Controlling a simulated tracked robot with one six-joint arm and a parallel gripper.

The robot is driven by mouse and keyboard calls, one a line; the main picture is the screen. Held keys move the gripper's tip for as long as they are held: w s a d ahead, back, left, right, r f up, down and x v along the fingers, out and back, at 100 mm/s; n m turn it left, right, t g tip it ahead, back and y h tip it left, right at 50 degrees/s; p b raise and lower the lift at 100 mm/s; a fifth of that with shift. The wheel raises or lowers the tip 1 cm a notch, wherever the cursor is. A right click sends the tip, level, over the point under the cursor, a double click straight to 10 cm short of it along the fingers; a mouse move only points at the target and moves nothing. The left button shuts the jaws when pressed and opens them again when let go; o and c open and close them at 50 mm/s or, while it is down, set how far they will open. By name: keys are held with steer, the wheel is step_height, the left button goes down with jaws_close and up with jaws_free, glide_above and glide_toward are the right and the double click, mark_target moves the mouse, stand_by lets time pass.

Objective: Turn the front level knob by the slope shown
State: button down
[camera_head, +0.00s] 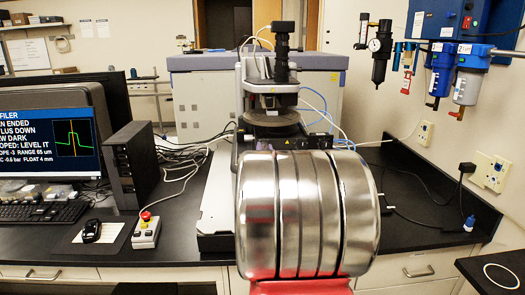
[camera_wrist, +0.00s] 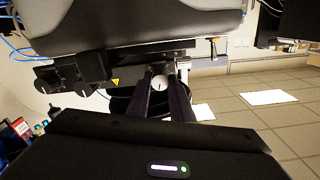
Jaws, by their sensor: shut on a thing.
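The stylus profiler (camera_head: 275,115) stands on the bench in the middle of the head view, its lower front hidden behind my arm. In the wrist view, my gripper (camera_wrist: 163,90) has its two dark fingers closed on a round pale knob (camera_wrist: 158,82) with a dark index mark, which looks like the front level knob. My gripper is hidden in the head view. The monitor (camera_head: 48,140) shows partly cut-off text: "LEVEL IT", "OPE -3", "RANGE 65 um".
More dark knobs (camera_wrist: 55,112) sit on a panel left of my fingers in the wrist view. A control box with a red button (camera_head: 146,229), a mouse (camera_head: 91,231) and a keyboard (camera_head: 40,213) lie left of the profiler. Cables cross the bench at right.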

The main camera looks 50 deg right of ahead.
steer(key=m, duration=0.5)
steer(key=shift+m, duration=0.4)
steer(key=c, duration=1.6)
jaws_free()
steer(key=shift+o, duration=0.2)
steer(key=v, duration=0.8)
steer(key=shift+a, duration=0.1)
